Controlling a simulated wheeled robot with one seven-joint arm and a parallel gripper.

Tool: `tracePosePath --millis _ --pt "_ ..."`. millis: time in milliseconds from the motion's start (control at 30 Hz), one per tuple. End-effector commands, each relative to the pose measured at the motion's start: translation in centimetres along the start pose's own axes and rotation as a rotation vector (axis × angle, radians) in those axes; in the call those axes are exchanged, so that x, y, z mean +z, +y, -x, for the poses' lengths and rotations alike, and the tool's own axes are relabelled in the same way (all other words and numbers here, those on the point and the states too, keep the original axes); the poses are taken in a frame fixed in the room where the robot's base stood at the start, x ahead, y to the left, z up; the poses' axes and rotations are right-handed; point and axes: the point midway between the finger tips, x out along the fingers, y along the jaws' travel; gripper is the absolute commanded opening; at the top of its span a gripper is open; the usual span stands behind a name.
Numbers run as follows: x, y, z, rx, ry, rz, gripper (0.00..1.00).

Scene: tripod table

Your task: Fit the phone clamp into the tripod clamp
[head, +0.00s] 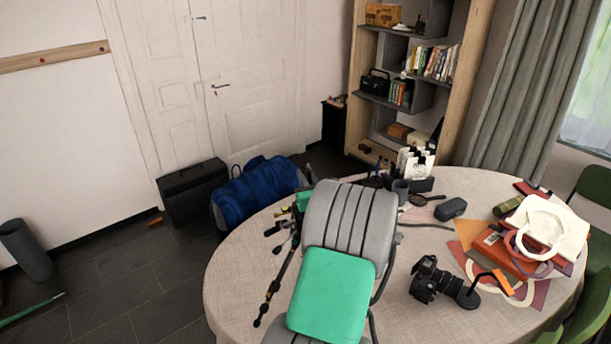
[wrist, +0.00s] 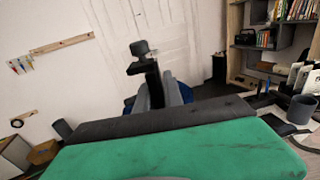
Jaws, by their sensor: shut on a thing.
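In the wrist view my gripper (wrist: 160,88) has grey fingers shut on a slim black thing with a knob-like top, which looks like the phone clamp (wrist: 143,52). It stands up beyond the fingertips, against the white door. In the head view my own grey and green arm covers the gripper and the held piece. A dark rod with yellow bands, apparently part of the tripod (head: 272,288), shows at the table's left side, partly behind my arm. I cannot make out the tripod clamp in either view, nor any contact with it.
A blue bag (head: 258,190) lies behind. Some cloth is bare right of my arm.

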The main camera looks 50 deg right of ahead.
Motion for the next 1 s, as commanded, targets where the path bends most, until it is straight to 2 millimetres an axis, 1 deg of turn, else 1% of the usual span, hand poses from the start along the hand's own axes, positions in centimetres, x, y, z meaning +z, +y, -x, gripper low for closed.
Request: tracePosePath --millis 267,867,900,1000 --pt "-0.1 0.0 0.0 0.000 -0.001 0.001 0.00" --pt "-1.7 0.0 0.0 -0.001 0.000 0.001 0.00" --pt "-1.7 0.0 0.0 0.000 0.000 0.001 0.13" --pt "-1.6 0.0 0.0 0.000 0.000 0.001 0.21"
